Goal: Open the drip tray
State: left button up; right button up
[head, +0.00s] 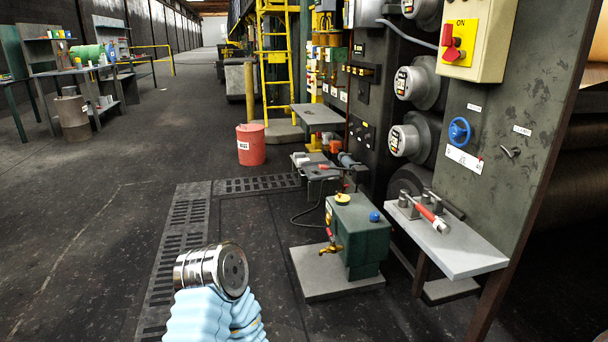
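I cannot tell for certain which thing is the drip tray. A flat grey plate (312,278) lies on the floor under a green tank (358,232) with a brass tap (331,248) on its front left. The tank has a yellow cap on top and a blue knob. One of my arms, with a pale blue ribbed sleeve and a shiny metal joint, shows at the bottom left of centre. It is apart from the tank and plate. Neither gripper shows.
A grey shelf (462,248) with a red-handled tool (430,217) juts out at the right, below a blue handwheel (459,131). A red bucket (251,147) stands farther back. A floor grating (172,245) runs left of the tank. The floor at the left is open.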

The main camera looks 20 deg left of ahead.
aim_at(312, 170)
jog(key=i+j+u, duration=0.8)
jog(key=j, duration=0.15)
jog(key=i+j+u, duration=0.4)
jog(key=i+u, duration=0.45)
jog(key=i+z, duration=0.15)
jog(key=i, duration=0.65)
jog(key=i+j+z, duration=0.15)
jog(key=i, duration=0.6)
jog(key=i+z, duration=0.3)
jog(key=i, duration=0.4)
jog(key=i+j+z, duration=0.2)
jog(key=i+z, duration=0.15)
jog(key=i, duration=0.3)
jog(key=i+z, duration=0.2)
jog(key=z, duration=0.2)
jog(key=i+z, duration=0.25)
jog(key=z, duration=0.15)
jog(key=i+z, duration=0.2)
jog(key=z, duration=0.2)
jog(key=i+j+z, duration=0.2)
jog(key=z, duration=0.15)
jog(key=i+z, duration=0.3)
jog(key=z, duration=0.15)
jog(key=i+j+z, duration=0.2)
jog(key=z, duration=0.2)
jog(key=i, duration=0.05)
